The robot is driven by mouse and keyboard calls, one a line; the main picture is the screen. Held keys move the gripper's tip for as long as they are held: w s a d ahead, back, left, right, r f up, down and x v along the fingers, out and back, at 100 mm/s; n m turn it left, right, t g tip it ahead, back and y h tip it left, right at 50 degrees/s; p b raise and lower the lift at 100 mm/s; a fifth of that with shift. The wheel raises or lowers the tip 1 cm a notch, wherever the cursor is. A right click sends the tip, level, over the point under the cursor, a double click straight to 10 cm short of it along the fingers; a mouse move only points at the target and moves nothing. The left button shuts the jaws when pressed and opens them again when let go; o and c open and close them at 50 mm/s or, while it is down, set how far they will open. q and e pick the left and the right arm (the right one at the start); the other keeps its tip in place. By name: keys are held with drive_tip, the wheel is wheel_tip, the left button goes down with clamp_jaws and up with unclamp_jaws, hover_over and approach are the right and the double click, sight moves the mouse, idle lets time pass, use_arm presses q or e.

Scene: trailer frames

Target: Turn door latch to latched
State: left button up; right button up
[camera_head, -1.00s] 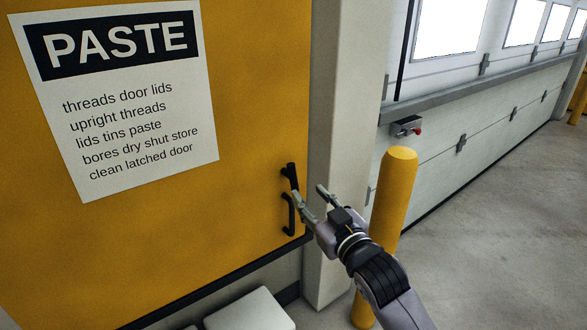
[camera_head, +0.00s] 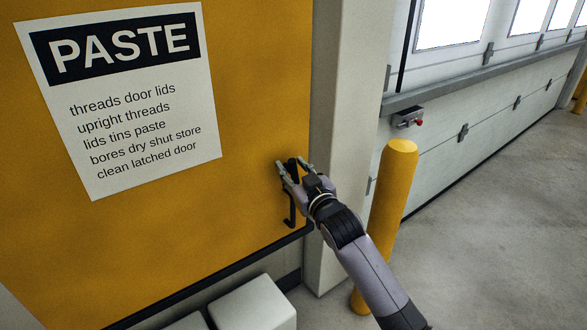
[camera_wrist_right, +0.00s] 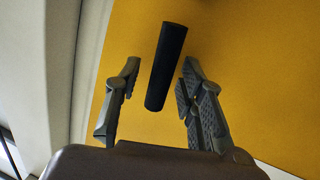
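The yellow door (camera_head: 245,110) fills the left of the head view. A black door latch (camera_head: 291,166) is near its right edge, above a black pull handle (camera_head: 290,212). My right gripper (camera_head: 294,165) is at the latch, its fingers covering part of it. In the right wrist view the latch (camera_wrist_right: 166,65) is a black bar, slightly tilted, between the spread fingers of the gripper (camera_wrist_right: 160,69). A gap shows on each side, so the gripper is open and not clamped on it. My left gripper is not in view.
A PASTE sign (camera_head: 130,105) is on the door. A pale post (camera_head: 345,120) stands right of the door, with a yellow bollard (camera_head: 391,200) beyond it. A white box (camera_head: 254,305) sits low under the door. Open floor (camera_head: 490,240) lies to the right.

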drive_tip(key=shift+c, duration=0.2)
clamp_jaws()
